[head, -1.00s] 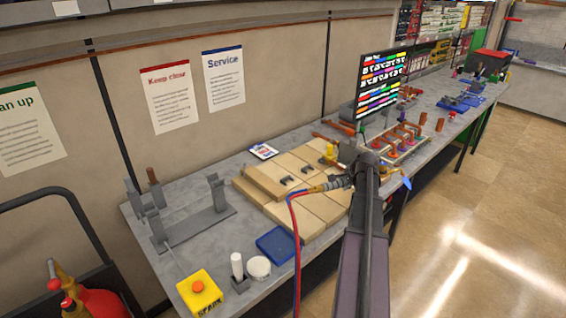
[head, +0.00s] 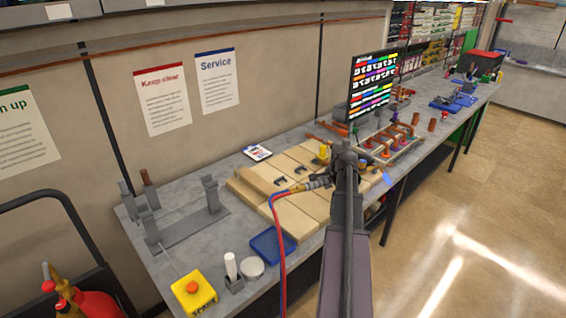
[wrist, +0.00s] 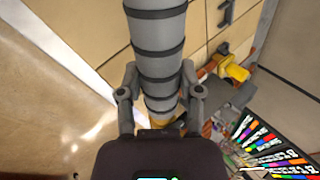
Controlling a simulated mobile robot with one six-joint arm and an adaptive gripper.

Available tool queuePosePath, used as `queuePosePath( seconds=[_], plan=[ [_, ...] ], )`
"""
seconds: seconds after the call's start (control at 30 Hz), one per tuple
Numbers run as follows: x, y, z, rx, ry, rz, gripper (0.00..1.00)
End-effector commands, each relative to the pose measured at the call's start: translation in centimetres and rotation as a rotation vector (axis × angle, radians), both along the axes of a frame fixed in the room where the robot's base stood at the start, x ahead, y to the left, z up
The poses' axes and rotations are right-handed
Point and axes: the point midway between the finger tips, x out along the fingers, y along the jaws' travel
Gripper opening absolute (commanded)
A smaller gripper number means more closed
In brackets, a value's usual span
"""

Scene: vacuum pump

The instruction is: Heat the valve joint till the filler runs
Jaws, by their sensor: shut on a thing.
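My gripper (head: 345,160) is shut on the grey ribbed handle of a torch (head: 318,183). In the wrist view, both fingers (wrist: 160,95) lie along the sides of this handle (wrist: 157,35). A small blue flame-like tip (head: 387,178) shows just right of my arm in the head view. A yellow fitting (head: 323,153) stands by the far end of the pale bricks, and a yellow fitting also shows in the wrist view (wrist: 237,72). A copper pipe assembly (head: 398,138) stands beyond my gripper. The joint and its filler cannot be made out; my arm hides part of the bench there.
Pale bricks (head: 282,212) lie on the grey bench (head: 178,240). Red and blue hoses (head: 281,250) hang from the torch across the bench front. A grey stand (head: 190,230), yellow button box (head: 193,292), blue tray (head: 272,245) and screen (head: 372,85) are around. The floor at right is clear.

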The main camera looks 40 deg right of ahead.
Motion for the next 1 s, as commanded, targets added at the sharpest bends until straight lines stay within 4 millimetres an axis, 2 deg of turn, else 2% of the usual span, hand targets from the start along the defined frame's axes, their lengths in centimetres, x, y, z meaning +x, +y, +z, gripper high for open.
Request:
queuePosePath(
  seconds=[0.27,0.5,0.7,0.83,1.0],
  plan=[
    [3.1,2.9,2.7,-0.004,-0.002,0.075,0.0],
    [7.1,7.3,5.8,-0.008,-0.002,0.182,0.0],
    [9.7,10.6,7.7,-0.011,-0.003,0.258,0.0],
    [10.6,11.8,8.3,-0.012,-0.002,0.287,0.0],
    [11.0,12.4,8.4,-0.013,-0.003,0.301,0.0]
  ],
)
